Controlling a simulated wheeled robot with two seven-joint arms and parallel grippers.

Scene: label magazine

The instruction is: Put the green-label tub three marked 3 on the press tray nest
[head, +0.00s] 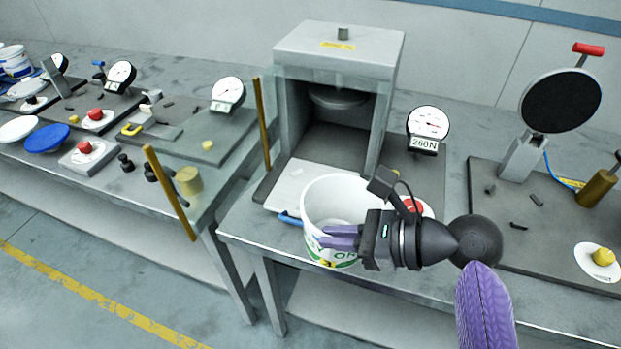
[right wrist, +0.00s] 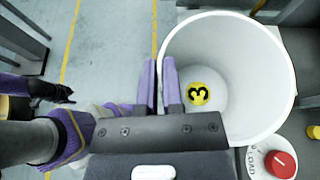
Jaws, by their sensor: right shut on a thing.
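The white tub (head: 318,208) with a green label is upright at the front of the press, open end up. A yellow disc marked 3 shows on its inside floor in the right wrist view (right wrist: 198,93). My right gripper (head: 330,238) is shut on the near wall of the tub; its purple fingers also show in the right wrist view (right wrist: 160,88). The pale press tray (head: 285,187) lies behind and left of the tub, partly hidden by it. Whether the tub touches the tray or table is unclear. A dark gripper, apparently my left (right wrist: 62,94), is small at the wrist view's left.
The grey press (head: 340,60) stands open-fronted behind the tub. A gauge reading 260N (head: 428,125) and a red button (head: 411,206) are to its right. Yellow posts (head: 262,122) stand at the left. A black disc on a stand (head: 560,100) is farther right.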

